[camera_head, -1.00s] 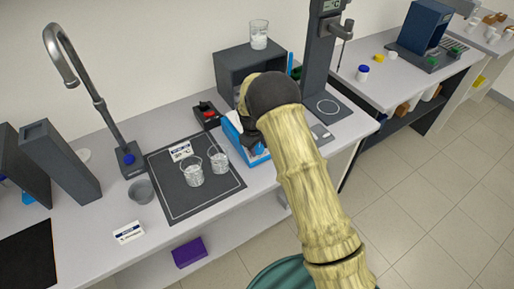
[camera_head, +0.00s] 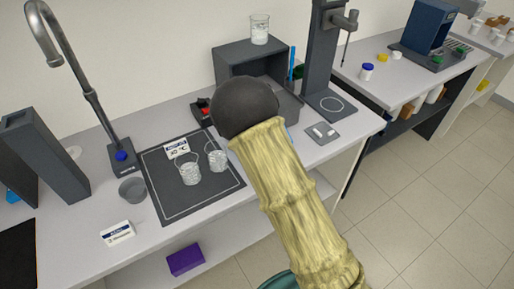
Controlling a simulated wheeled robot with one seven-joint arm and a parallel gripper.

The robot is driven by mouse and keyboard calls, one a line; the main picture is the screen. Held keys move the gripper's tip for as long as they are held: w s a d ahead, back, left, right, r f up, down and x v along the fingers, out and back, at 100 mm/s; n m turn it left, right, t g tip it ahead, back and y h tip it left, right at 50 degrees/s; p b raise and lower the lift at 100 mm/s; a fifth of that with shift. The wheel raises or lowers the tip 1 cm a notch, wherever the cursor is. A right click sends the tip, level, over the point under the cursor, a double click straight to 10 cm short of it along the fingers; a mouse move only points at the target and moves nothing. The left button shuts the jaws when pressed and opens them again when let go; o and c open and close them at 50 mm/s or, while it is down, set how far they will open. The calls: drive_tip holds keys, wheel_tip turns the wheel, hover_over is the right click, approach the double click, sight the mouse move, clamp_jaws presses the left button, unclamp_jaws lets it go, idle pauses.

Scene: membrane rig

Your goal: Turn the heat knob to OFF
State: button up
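I cannot make out a knob marked as the heat knob or any OFF mark. A small dark box with red on it (camera_head: 198,108) stands at the back of the bench, left of the dark cabinet, and is partly hidden by my arm. My arm reaches in from the lower right, and its dark rounded end covers the middle of the bench. My gripper is hidden behind it, so its fingers and what they touch do not show. A dark grey column unit (camera_head: 322,60) with a ringed base stands to the right.
A dark mat (camera_head: 165,205) holds two glass beakers (camera_head: 190,174) and a white label card (camera_head: 176,148). A tall curved tap (camera_head: 88,95) and a grey bowl (camera_head: 132,189) are at left. A dark open cabinet (camera_head: 228,64) carries a glass beaker (camera_head: 260,28) on top.

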drive_tip(key=shift+s+a+f, duration=0.1)
idle(0.3)
drive_tip(key=o, duration=1)
drive_tip(key=b+v, duration=0.2)
drive_tip(key=v, duration=1.5)
drive_tip(key=shift+s+a, duration=0.15)
drive_tip(key=shift+a, duration=0.05)
